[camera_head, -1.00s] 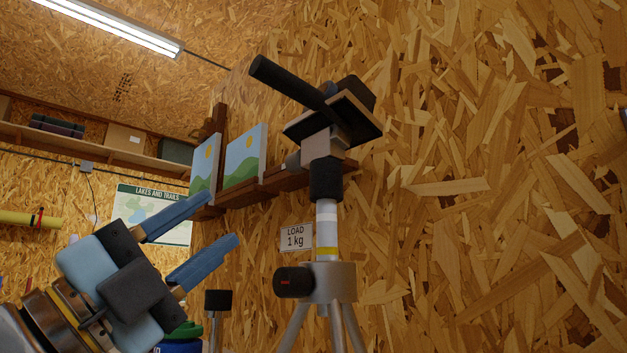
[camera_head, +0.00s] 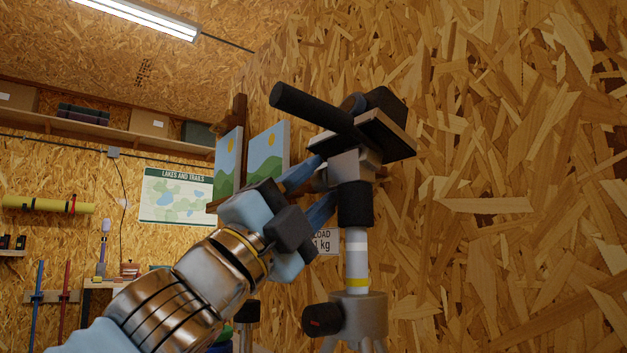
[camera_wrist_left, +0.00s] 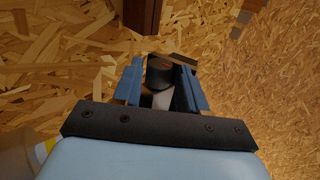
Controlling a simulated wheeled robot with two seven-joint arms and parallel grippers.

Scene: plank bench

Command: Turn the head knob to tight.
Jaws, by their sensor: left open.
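The tripod head (camera_head: 352,165) is a grey block under a tilted dark plate, on top of a black collar (camera_head: 355,204). My left gripper (camera_head: 324,180) is at the left side of the head, its two blue fingers pointing at it. In the left wrist view, a dark round knob (camera_wrist_left: 160,72) with a small reddish mark lies between the open fingers (camera_wrist_left: 160,66). The fingers are on either side of it; I cannot tell whether they touch it. In the head view the fingers mostly hide this knob. My right gripper is not in view.
A black handle (camera_head: 312,110) sticks out up and left above the gripper. A lower black knob (camera_head: 322,319) is on the tripod's grey collar. Two landscape pictures (camera_head: 268,153) and a load sign (camera_head: 328,241) are close behind. The chipboard wall (camera_head: 510,200) fills the right.

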